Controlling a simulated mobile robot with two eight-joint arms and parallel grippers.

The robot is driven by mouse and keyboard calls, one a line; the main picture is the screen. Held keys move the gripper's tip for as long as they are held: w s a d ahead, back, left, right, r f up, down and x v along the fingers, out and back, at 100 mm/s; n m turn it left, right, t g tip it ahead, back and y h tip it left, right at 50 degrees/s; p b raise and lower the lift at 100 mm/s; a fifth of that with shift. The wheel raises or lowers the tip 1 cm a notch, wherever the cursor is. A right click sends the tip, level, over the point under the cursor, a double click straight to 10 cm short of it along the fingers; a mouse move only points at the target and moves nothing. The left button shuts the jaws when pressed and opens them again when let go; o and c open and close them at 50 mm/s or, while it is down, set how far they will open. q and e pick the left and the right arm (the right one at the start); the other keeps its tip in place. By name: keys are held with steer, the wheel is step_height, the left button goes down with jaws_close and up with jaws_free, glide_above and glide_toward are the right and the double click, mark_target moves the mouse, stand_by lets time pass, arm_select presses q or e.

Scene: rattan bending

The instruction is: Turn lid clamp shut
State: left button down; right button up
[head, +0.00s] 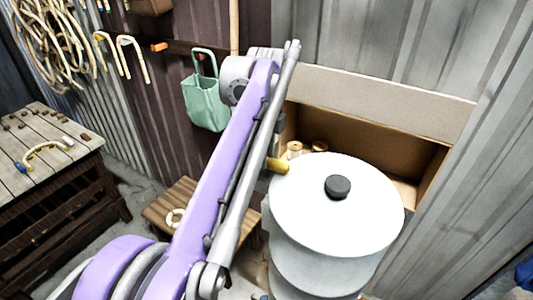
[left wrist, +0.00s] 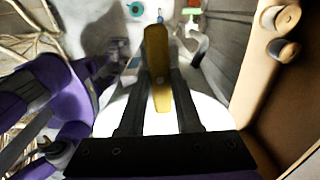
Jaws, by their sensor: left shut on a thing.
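A white round drum (head: 310,275) stands right of centre in the head view, with a flat white lid (head: 365,225) on it and a black knob (head: 338,187) in the lid's middle. The yellow lid clamp (head: 278,166) shows at the lid's left rim, partly behind my arm. In the left wrist view the clamp (left wrist: 156,50) is a long yellow bar between the two dark fingers of my left gripper (left wrist: 160,78), which is shut on it. The white lid (left wrist: 205,115) lies beneath the fingers. In the head view my left arm hides the gripper. My right gripper is not in view.
An open cardboard-coloured box (head: 375,105) with wooden spools (head: 294,148) stands behind the drum. A low wooden stool (head: 158,208) is to the left. A workbench (head: 35,165) stands at far left. A green bag (head: 205,103) hangs on the wall.

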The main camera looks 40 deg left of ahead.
arm_select(q)
steer(key=shift+m, duration=0.4)
steer(key=c, duration=0.6)
jaws_free()
steer(key=shift+r, duration=0.1)
step_height(320, 180, up, 11)
steer(key=shift+f, duration=0.2)
stand_by(0.5)
